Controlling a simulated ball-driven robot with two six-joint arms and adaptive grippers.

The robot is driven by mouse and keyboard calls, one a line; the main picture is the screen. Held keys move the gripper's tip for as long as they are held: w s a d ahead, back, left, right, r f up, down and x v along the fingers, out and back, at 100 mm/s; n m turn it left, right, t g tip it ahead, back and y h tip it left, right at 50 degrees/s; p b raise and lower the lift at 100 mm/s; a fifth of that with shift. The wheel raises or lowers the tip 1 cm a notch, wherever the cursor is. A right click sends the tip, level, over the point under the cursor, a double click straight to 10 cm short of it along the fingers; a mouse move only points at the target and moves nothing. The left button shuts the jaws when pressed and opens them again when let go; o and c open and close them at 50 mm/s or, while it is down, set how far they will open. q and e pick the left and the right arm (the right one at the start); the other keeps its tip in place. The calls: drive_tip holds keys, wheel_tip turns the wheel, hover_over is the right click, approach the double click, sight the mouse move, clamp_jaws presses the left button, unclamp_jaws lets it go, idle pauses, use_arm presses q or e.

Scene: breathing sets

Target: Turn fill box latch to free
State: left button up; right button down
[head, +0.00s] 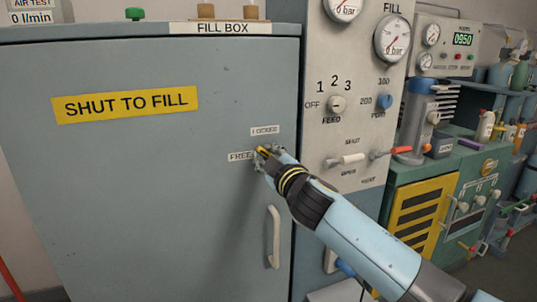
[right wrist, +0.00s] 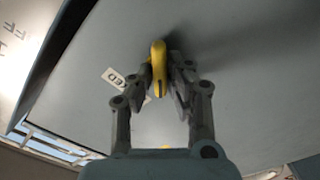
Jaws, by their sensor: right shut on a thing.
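The fill box (head: 150,195) is a large grey-blue cabinet with a shut door, filling the left of the head view. Its yellow latch (head: 262,150) is on the door's right side, beside the FREE label (head: 240,156) and below the LOCKED label (head: 265,130). My right gripper (head: 266,153) is at the latch and partly hides it. In the right wrist view, the gripper's fingers (right wrist: 166,85) are shut on the yellow latch (right wrist: 158,60). I cannot tell exactly which label the latch points to. My left gripper is out of view.
A white door handle (head: 273,237) is below the latch. Right of the box is a panel with gauges, a FEED knob (head: 337,104) and levers, including a red-tipped one (head: 401,150). A green bench (head: 455,165) with bottles stands farther right.

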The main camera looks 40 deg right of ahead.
drive_tip(key=n, duration=0.4)
drive_tip(key=shift+a+n+p, duration=0.1)
drive_tip(key=shift+n+p, duration=0.2)
drive_tip(key=shift+p, duration=0.05)
drive_tip(key=shift+f+n, duration=0.15)
drive_tip(key=shift+n, duration=1.45)
drive_tip(key=shift+f+p, duration=0.1)
drive_tip(key=shift+p, duration=0.2)
drive_tip(key=c, duration=1.3)
unclamp_jaws()
drive_tip(key=shift+c, duration=0.2)
drive_tip(key=v, duration=1.2)
